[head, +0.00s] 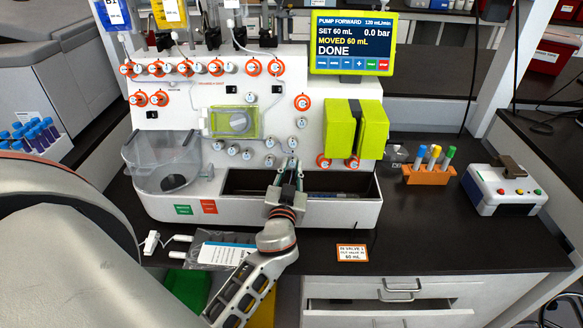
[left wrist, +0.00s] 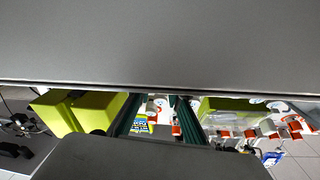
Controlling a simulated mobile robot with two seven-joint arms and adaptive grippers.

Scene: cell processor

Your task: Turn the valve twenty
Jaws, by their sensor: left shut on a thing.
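The cell processor (head: 310,85) has a white front panel with several small valve knobs, some with orange rings and some plain white. My left gripper (head: 290,162) is at the lower middle of the panel, its fingers shut around a small valve knob that they mostly hide. I cannot read that knob's number. A white knob (head: 292,142) is just above the fingertips, and another (head: 269,160) is just left of them. In the left wrist view, the gripper's two dark green fingers (left wrist: 160,105) reach toward the panel. My right gripper is not in view.
The screen (head: 352,43) reads pump forward, set 60 mL, moved 60 mL, DONE. A yellow-green block (head: 355,130) juts out right of the gripper. A clear container (head: 165,160) stands left, and a dark open tray (head: 340,184) lies below. An orange tube rack (head: 430,174) stands right.

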